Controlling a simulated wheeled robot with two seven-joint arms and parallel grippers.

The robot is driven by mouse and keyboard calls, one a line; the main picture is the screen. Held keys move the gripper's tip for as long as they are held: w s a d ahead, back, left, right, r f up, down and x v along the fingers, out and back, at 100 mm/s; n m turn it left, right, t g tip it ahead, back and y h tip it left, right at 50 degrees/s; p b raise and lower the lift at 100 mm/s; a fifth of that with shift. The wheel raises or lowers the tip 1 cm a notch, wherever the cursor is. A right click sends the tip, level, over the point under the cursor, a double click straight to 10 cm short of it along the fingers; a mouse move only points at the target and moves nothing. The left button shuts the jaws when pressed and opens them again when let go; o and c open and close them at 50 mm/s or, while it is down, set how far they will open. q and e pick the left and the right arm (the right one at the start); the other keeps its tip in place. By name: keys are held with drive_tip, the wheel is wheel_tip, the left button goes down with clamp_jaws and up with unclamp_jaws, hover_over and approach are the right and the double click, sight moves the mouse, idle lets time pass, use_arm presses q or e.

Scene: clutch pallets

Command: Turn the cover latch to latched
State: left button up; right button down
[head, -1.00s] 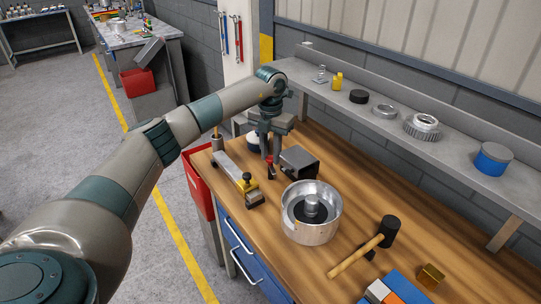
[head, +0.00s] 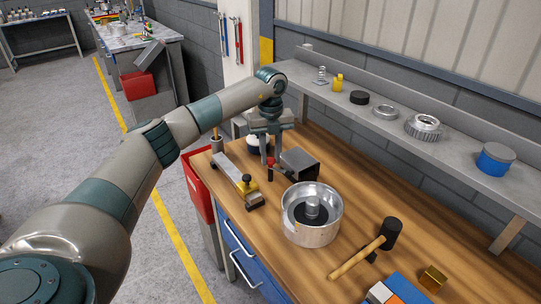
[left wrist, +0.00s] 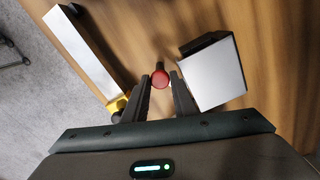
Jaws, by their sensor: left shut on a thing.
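A small red-topped piece (head: 270,162) with a dark stem stands upright on the wooden bench, between a grey metal bar and a dark grey box. It looks like the latch handle, but I cannot tell its latch position. My left gripper (head: 270,158) points down over it. In the left wrist view the red top (left wrist: 160,75) sits between the fingertips (left wrist: 161,79), and the gripper is shut on it. The stem is partly hidden in the head view. My right gripper is not in view.
The dark grey box (head: 300,162) stands close on the right. The grey bar (head: 228,172) with a yellow knob (head: 247,184) lies on the left. A silver round housing (head: 312,228) and a mallet (head: 362,257) are nearer. A shelf (head: 455,141) runs behind.

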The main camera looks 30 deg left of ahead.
use_arm(q)
drive_tip(key=shift+w+r, duration=0.1)
idle(0.3)
drive_tip(key=o, duration=1)
drive_tip(key=shift+o, duration=0.2)
drive_tip(key=shift+a, duration=0.1)
